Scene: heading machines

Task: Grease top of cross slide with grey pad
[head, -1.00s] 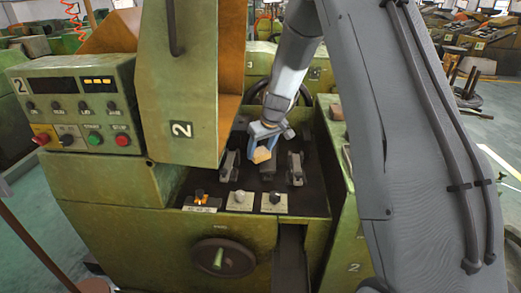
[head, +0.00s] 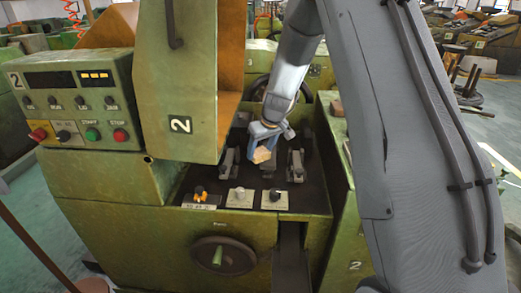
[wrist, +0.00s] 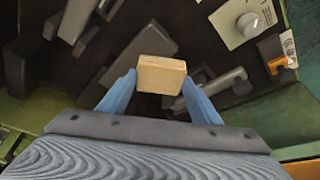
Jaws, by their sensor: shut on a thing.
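My gripper (head: 265,142) is shut on a tan, wood-coloured block (head: 262,155), held between two blue fingers. The block also shows in the wrist view (wrist: 161,74), gripped at its sides by the fingertips. It hangs inside the green machine's dark bed, above a middle metal slide part (head: 268,170) between two grey tool-like blocks. I cannot tell whether the block touches the slide. The block looks tan, not grey, and I see no clearly grey pad. Which part is the cross slide is not certain.
Grey metal blocks stand left (head: 229,160) and right (head: 295,166) of the gripper. An orange knob (head: 200,193) and two plated knobs line the front ledge. A green cover (head: 185,90) rises at left. A small brownish block (head: 337,107) sits at right.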

